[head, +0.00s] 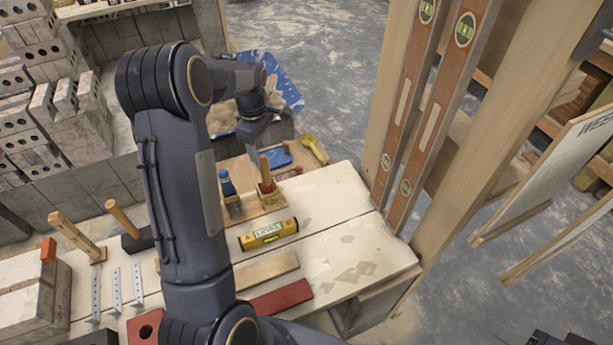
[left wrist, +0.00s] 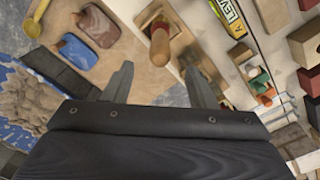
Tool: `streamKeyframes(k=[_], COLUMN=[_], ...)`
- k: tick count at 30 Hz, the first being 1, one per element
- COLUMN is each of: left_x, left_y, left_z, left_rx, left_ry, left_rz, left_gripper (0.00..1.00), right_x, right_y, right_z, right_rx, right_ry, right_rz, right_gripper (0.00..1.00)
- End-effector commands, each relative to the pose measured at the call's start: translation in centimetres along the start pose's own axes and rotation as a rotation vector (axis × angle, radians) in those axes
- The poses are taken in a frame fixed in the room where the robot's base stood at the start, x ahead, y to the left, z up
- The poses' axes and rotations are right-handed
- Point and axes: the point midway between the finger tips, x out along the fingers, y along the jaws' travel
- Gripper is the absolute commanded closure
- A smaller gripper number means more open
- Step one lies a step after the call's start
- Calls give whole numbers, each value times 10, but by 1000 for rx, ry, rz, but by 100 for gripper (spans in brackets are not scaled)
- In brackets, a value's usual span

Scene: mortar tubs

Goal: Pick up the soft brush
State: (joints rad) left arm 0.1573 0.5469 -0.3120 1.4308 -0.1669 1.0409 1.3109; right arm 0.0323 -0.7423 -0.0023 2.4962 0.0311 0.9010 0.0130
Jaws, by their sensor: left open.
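A wooden holder (head: 262,207) on the bench carries two upright tools. One has a reddish-brown wooden handle (head: 265,173), the other a blue handle (head: 226,182). I cannot tell for sure which is the soft brush, as their lower ends are mostly hidden. My left gripper (head: 262,136) is above and behind the holder, open and empty. In the left wrist view the wooden handle (left wrist: 160,45) stands just beyond the gap between the open fingers (left wrist: 158,75), apart from them. My right gripper is not in view.
A yellow level (head: 268,234) lies in front of the holder. Blue (head: 277,156) and brown floats lie behind it, near a yellow trowel (head: 314,149). Hammers and metal straps are at left; the bench's right side is clear.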

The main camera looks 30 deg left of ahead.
Motion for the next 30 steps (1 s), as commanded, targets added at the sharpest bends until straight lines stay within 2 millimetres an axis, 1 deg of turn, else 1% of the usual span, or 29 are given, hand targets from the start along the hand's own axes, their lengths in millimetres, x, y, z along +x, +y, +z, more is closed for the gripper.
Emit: streamKeyframes(k=[1,4,11,18,21,29,30], left_x=[5,13,38,73,82,85,85], left_y=[2,4,1,-4,-4,-3,-3], left_z=[-3,-5,-4,-1,-1,-1,-1], left_rx=[-18,-33,-31,-31,-30,-29,-29], left_ry=[8,14,13,12,12,13,13], left_rz=[-8,-14,-15,-15,-13,-11,-11], left_gripper=[49,49,49,49,49,49,52], right_x=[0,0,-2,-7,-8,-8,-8], right_y=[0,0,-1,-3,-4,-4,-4], right_z=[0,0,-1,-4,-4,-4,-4], right_rx=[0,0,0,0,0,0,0], right_ry=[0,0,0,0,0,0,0], right_rz=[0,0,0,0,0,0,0], right_gripper=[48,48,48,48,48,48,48])
